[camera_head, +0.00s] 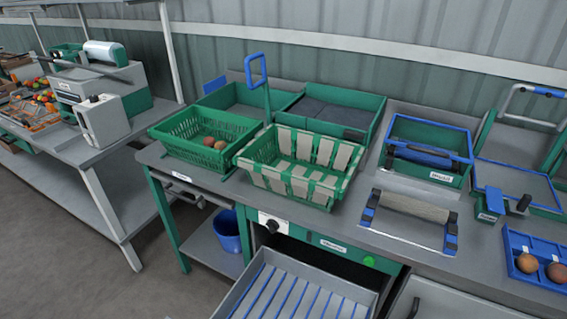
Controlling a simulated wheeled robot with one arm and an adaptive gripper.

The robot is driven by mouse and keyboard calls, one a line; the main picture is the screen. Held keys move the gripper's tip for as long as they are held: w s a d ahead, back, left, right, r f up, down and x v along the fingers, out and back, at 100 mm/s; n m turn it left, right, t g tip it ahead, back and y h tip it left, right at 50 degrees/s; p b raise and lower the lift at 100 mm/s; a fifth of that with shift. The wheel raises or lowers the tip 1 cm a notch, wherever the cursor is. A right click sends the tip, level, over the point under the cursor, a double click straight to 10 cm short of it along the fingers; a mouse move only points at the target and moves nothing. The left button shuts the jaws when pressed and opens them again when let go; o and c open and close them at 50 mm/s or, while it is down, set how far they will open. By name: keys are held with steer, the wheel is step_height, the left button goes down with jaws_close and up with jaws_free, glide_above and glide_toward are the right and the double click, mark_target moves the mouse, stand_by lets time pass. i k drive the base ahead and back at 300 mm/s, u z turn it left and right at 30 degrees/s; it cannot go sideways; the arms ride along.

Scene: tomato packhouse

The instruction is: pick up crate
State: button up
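A green crate (172,147) with slotted walls stands on the left part of the grey worktable and holds a few reddish-brown tomatoes (213,142). Right beside it, a green and beige slatted crate (318,202) stands near the table's front edge and looks empty. I cannot tell which of the two the task means. My gripper does not show in this view.
To the right are a green bin with a blue rim (428,173), a roller frame (412,208) and a blue tray (518,242). A blue bucket (226,232) sits below. Floor is clear at lower left.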

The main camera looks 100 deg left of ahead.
mark_target(298, 180)
steer(key=u, duration=3.35)
